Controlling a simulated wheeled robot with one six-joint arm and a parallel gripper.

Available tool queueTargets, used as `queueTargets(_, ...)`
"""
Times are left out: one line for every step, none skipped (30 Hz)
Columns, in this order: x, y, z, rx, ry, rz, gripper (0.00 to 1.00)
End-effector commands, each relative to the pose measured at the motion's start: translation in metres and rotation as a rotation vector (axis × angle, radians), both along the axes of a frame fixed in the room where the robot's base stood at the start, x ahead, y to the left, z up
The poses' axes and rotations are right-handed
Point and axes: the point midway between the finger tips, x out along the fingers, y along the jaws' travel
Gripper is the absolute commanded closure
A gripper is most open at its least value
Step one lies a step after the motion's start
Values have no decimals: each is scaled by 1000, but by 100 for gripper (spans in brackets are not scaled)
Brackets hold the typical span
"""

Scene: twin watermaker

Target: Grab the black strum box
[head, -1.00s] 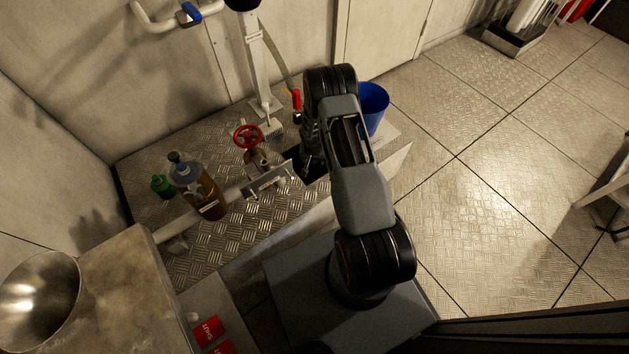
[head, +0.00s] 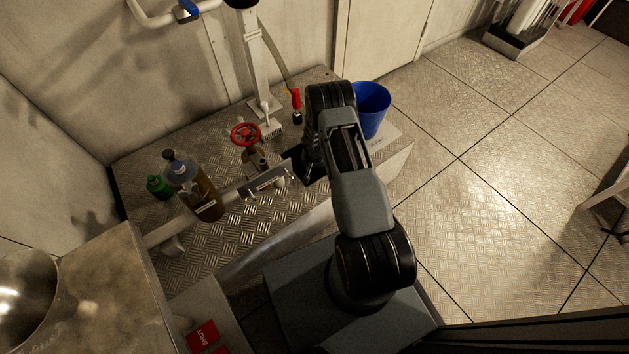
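A dark, square-edged patch (head: 311,167) shows on the tread-plate platform, beside and partly under my arm's far end. I cannot tell whether it is the black strum box or an opening in the plate. No other clear strum box shows. My gripper (head: 312,165) is at the far end of my arm, pointing down over this dark patch. My own wrist mostly hides it, and black on black blurs its fingers. Whether it holds anything cannot be seen.
A valve with a red handwheel (head: 246,134), a pipe with a pale bracket (head: 266,181) and a brown bottle (head: 205,198) stand left of my arm. A blue bucket (head: 371,108) is close on the right. Open floor (head: 500,180) lies further right.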

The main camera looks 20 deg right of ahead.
Motion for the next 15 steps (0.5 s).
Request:
queueTargets(0, 0, 0, 0, 0, 0, 50)
queueTargets(0, 0, 0, 0, 0, 0, 53)
queueTargets(0, 0, 0, 0, 0, 0, 57)
queueTargets(0, 0, 0, 0, 0, 0, 60)
queueTargets(0, 0, 0, 0, 0, 0, 63)
queueTargets(0, 0, 0, 0, 0, 0, 67)
queueTargets(0, 0, 0, 0, 0, 0, 70)
queueTargets(0, 0, 0, 0, 0, 0, 72)
queueTargets(0, 0, 0, 0, 0, 0, 76)
queueTargets(0, 0, 0, 0, 0, 0, 79)
queueTargets(0, 0, 0, 0, 0, 0, 82)
queueTargets(0, 0, 0, 0, 0, 0, 86)
queueTargets(0, 0, 0, 0, 0, 0, 89)
queueTargets(0, 0, 0, 0, 0, 0, 92)
queueTargets(0, 0, 0, 0, 0, 0, 95)
